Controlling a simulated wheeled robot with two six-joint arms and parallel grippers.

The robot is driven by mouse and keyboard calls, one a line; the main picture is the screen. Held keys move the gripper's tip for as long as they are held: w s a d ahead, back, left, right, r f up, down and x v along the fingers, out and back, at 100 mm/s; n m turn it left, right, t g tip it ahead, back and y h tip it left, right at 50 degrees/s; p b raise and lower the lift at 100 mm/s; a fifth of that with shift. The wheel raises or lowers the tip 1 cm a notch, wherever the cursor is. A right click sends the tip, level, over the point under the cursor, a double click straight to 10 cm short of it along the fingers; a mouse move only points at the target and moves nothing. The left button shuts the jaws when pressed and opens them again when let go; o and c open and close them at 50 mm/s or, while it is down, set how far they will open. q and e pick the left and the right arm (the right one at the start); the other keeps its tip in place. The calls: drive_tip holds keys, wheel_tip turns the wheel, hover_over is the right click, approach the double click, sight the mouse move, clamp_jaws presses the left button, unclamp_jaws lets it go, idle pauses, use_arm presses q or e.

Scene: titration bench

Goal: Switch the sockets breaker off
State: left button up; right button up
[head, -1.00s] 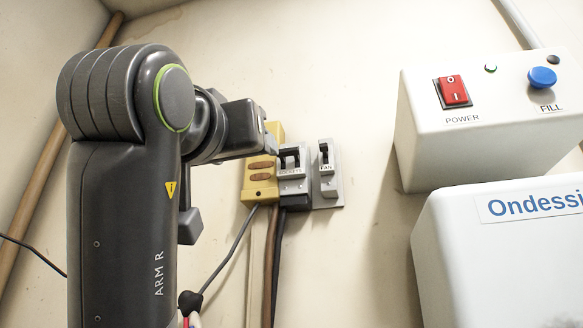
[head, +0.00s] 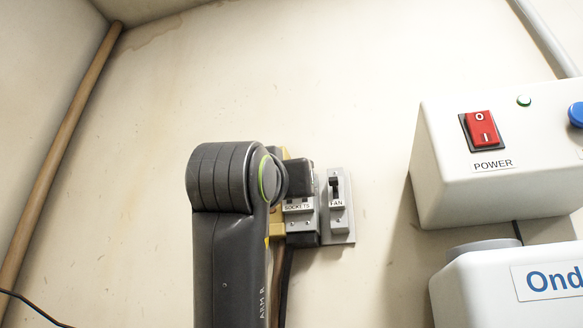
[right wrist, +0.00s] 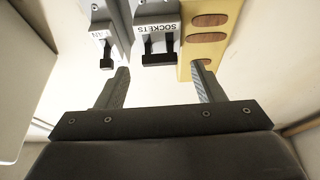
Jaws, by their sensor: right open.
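The sockets breaker (head: 299,222) is a grey wall unit with a "SOCKETS" label; my right arm covers its upper part in the head view. In the right wrist view, the sockets breaker (right wrist: 158,20) appears upside down, with its wide black lever on the side of the label nearer my gripper. My right gripper (right wrist: 162,76) is open and empty, its two fingers spread to either side of the lever in the picture. I cannot tell whether they touch anything. My left gripper is not in view.
The fan breaker (head: 338,215) sits just right of the sockets breaker. A yellow strip with brown ovals (right wrist: 208,38) adjoins its other side. A white box with a red power switch (head: 481,130) stands at the right. The wall above is bare.

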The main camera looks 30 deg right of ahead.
use_arm(q)
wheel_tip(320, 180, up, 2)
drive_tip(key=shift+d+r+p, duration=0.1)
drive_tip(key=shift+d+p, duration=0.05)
drive_tip(key=shift+p, duration=0.6)
use_arm(e)
drive_tip(key=x, duration=0.3)
drive_tip(key=shift+w+d+r, duration=0.1)
drive_tip(key=shift+w+d, duration=0.05)
drive_tip(key=shift+d, duration=0.1)
drive_tip(key=shift+a, duration=0.1)
drive_tip(key=shift+c, duration=0.3)
